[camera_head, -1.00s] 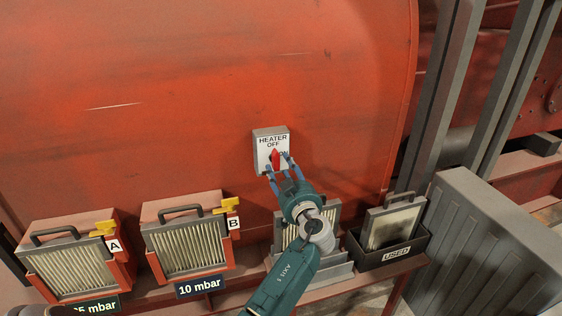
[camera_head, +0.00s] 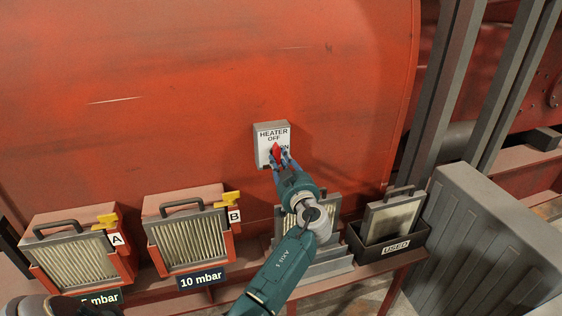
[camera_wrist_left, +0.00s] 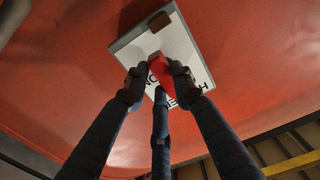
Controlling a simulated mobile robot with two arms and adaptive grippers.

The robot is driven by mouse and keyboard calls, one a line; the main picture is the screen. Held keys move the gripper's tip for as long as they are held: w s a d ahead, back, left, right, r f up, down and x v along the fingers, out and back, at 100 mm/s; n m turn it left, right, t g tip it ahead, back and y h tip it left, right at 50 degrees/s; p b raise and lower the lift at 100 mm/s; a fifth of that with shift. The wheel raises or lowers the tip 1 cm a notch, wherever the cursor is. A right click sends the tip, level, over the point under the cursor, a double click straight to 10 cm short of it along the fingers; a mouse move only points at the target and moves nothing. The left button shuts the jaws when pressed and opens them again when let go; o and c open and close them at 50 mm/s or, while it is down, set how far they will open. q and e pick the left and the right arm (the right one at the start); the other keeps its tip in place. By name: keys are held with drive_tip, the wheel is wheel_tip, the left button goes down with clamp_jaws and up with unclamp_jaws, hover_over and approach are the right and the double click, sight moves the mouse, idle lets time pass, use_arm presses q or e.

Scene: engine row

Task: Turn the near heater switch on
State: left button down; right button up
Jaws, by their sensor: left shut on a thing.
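The heater switch plate (camera_head: 270,136) is a light box on the large red tank, lettered HEATER, OFF and ON. Its red knob (camera_head: 275,150) stands on the front and is partly covered by my fingers. My left gripper (camera_head: 279,158) is shut on the red knob. In the left wrist view the plate (camera_wrist_left: 190,55) lies ahead, and the fingers close around the red knob (camera_wrist_left: 158,70). The knob's exact pointing is hard to tell behind the fingers.
Two filter boxes, A (camera_head: 75,262) and B (camera_head: 190,243), with yellow latches stand on the ledge at left. Another filter (camera_head: 325,250) is behind my arm. A black USED bin (camera_head: 388,248) holds a filter. A grey ribbed box (camera_head: 485,240) stands right.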

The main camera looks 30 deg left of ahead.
use_arm(q)
drive_tip(key=m+b, duration=0.2)
drive_tip(key=m, duration=0.1)
drive_tip(key=shift+f, duration=0.25)
drive_tip(key=shift+s+m+b, duration=0.1)
drive_tip(key=shift+m+b, duration=0.45)
drive_tip(key=shift+m, duration=0.35)
drive_tip(key=m, duration=0.2)
drive_tip(key=shift+a+m, duration=0.1)
drive_tip(key=shift+m, duration=0.3)
drive_tip(key=shift+s+r+m, duration=0.1)
drive_tip(key=shift+m, duration=0.8)
drive_tip(key=m, duration=0.2)
drive_tip(key=shift+a+m, duration=0.1)
drive_tip(key=shift+m, duration=0.3)
drive_tip(key=m+p, duration=0.1)
drive_tip(key=m, duration=0.2)
drive_tip(key=shift+s+r, duration=0.1)
drive_tip(key=shift+m+p, duration=0.6)
drive_tip(key=shift+m, duration=0.6)
drive_tip(key=shift+a, duration=0.1)
